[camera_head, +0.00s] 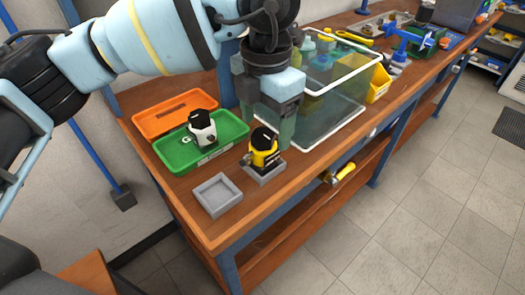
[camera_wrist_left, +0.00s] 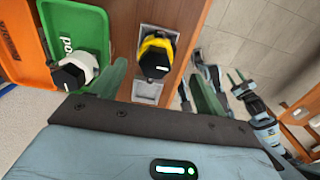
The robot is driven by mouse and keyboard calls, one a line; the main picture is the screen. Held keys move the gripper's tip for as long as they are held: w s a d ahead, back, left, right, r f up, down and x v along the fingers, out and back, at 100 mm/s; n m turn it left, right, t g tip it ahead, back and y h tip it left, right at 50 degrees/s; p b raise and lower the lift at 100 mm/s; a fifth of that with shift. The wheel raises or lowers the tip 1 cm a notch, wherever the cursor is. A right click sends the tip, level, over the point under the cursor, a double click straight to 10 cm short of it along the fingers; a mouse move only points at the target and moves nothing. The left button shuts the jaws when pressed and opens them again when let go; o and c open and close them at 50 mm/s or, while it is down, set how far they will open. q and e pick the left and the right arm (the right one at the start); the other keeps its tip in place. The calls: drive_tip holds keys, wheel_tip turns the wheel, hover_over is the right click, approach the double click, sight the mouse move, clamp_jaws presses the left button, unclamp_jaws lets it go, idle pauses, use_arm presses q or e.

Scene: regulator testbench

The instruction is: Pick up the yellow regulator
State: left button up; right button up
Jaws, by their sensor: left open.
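The yellow regulator (camera_head: 264,151), with a black knob, stands upright on a grey square fixture (camera_head: 264,174) near the bench's front edge. My left gripper (camera_head: 267,128) points down just above and behind it, open and empty. In the left wrist view the regulator (camera_wrist_left: 157,55) shows between the two green fingers of the left gripper (camera_wrist_left: 160,75), apart from both. The head view does not show clearly how far down the fingers reach beside it. My right gripper (camera_wrist_left: 236,76) is small in the left wrist view, away from the bench, with its two green fingers apart.
A white regulator (camera_head: 202,130) stands in a green tray (camera_head: 235,127), with an orange tray (camera_head: 150,125) behind. An empty grey fixture (camera_head: 217,208) lies front left.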

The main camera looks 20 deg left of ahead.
sight(262, 135)
use_arm(q)
drive_tip(key=shift+w+a+f, duration=0.1)
drive_tip(key=shift+a+f, duration=0.1)
drive_tip(key=shift+f, duration=1.3)
drive_tip(key=shift+a+f, duration=0.15)
drive_tip(key=shift+f, duration=1.3)
drive_tip(key=shift+c, duration=0.2)
drive_tip(key=c, duration=1.4)
